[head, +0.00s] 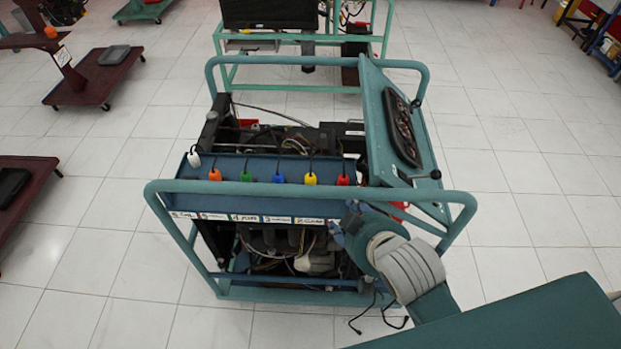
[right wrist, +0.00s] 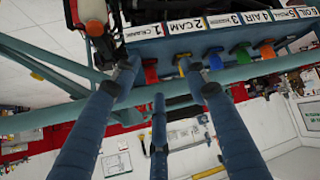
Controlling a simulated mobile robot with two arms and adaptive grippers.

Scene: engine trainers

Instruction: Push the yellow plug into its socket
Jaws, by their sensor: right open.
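The yellow plug (head: 311,178) is on the sloping blue panel (head: 262,168) of the engine trainer, between a blue plug (head: 278,178) and a red plug (head: 343,179). A dark cable rises from it. In the right wrist view the yellow plug (right wrist: 183,64) shows just past a fingertip, partly covered, near the "2 CAM" label. Its socket is hidden, and I cannot tell how deep the plug sits. My right gripper (head: 352,225) is open at the trainer's front right, below and right of the plug; its spread fingers also show in the right wrist view (right wrist: 160,78). My left gripper is out of view.
A teal tube rail (head: 300,191) runs across the trainer's front, close to my right fingers. Green (head: 246,174), orange (head: 215,175) and white (head: 194,159) plugs line the panel's left. A gauge panel (head: 403,128) stands at right.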

